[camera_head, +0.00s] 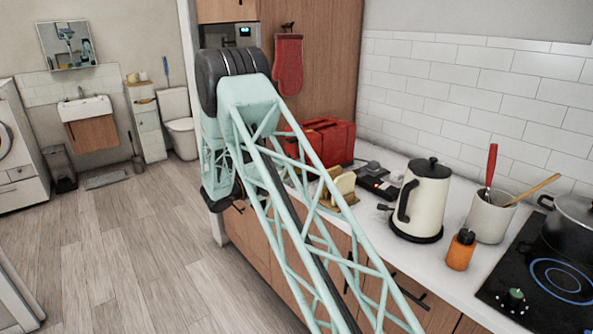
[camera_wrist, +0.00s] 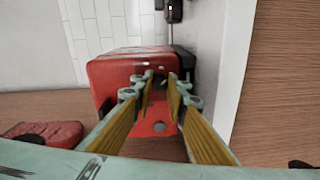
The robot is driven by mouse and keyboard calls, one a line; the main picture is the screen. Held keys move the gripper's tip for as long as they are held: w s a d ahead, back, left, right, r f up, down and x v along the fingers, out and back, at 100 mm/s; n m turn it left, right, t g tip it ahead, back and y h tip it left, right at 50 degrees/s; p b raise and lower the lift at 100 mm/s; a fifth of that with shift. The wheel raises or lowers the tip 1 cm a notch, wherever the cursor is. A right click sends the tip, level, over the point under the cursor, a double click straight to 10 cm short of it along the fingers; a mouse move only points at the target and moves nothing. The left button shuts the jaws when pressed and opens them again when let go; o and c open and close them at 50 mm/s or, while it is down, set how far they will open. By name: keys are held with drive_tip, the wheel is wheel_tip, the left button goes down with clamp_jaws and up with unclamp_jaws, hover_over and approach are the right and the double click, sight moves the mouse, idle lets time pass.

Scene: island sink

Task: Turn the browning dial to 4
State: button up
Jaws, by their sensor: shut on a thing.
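The red toaster (camera_head: 335,142) stands on the counter against the wall, partly hidden behind my arm in the head view. In the wrist view its red end face (camera_wrist: 120,75) is in front of my gripper (camera_wrist: 160,82). The two fingertips are close together at the upper part of this face, shut on a small dark dial (camera_wrist: 159,79). The fingers cover much of the dial, so its setting cannot be read. A round grey knob or button (camera_wrist: 159,127) shows lower on the same face. My gripper is hidden behind my arm in the head view.
A red oven mitt (camera_head: 288,65) hangs on the wooden panel nearby. A wooden rack with bread (camera_head: 342,188), a dark appliance (camera_head: 377,180), a cream kettle (camera_head: 422,200), an orange bottle (camera_head: 460,250) and a utensil pot (camera_head: 490,217) stand along the counter.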

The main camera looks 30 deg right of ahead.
drive_tip(key=shift+m, duration=1)
drive_tip(key=o, duration=0.9)
drive_tip(key=shift+a, duration=0.15)
drive_tip(key=shift+v, duration=5.9)
drive_tip(key=shift+s+f, duration=0.1)
drive_tip(key=shift+f, duration=0.05)
